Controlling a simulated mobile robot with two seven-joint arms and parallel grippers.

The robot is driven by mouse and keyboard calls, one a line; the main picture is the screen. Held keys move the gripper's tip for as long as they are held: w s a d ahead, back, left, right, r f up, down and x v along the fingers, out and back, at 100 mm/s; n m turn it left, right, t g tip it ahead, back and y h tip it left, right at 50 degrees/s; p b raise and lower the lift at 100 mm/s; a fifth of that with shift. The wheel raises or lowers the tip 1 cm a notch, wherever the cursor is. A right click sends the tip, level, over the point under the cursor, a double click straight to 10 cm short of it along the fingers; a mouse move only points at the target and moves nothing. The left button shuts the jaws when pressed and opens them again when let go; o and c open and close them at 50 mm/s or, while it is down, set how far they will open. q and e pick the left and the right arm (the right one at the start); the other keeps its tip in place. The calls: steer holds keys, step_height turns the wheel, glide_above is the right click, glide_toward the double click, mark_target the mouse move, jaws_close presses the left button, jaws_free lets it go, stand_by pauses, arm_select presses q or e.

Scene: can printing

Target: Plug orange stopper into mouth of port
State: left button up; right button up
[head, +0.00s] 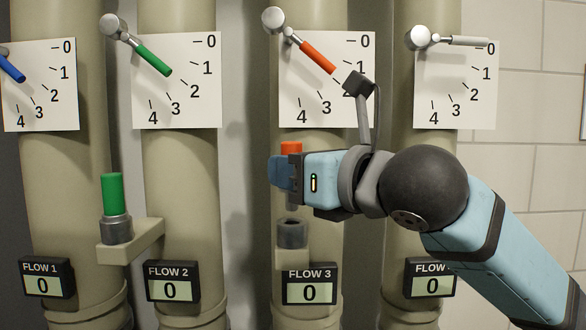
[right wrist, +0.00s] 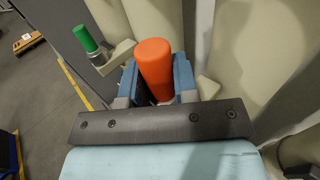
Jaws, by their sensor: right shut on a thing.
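The orange stopper (right wrist: 155,67) is upright between the fingers of my right gripper (head: 280,172), which is shut on it. In the head view only the top of the orange stopper (head: 291,148) shows above the fingers. The port (head: 291,234) is a dark grey ring with an open mouth on a beige bracket above the FLOW 3 display. My right gripper holds the stopper above the port, apart from it, with a visible gap between them. My left gripper is not in view.
A green stopper (head: 112,194) stands in a grey port on a bracket (head: 130,241) at the left. Beige vertical pipes carry dial cards and lever handles, including an orange lever (head: 317,57). FLOW displays (head: 309,287) sit low on the pipes, reading 0 where legible.

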mark_target(293, 210)
steer(key=shift+p, duration=0.8)
stand_by(1.0)
steer(key=shift+f+b, duration=1.05)
steer(key=shift+f, duration=1)
steer(key=o, duration=1)
steer(key=shift+s+d, duration=0.35)
steer(key=shift+d, duration=0.1)
steer(key=b+v, duration=0.3)
steer(key=v, duration=0.9)
steer(key=shift+s+d+r, duration=0.15)
steer(key=shift+s+d, duration=0.1)
steer(key=shift+s, duration=0.05)
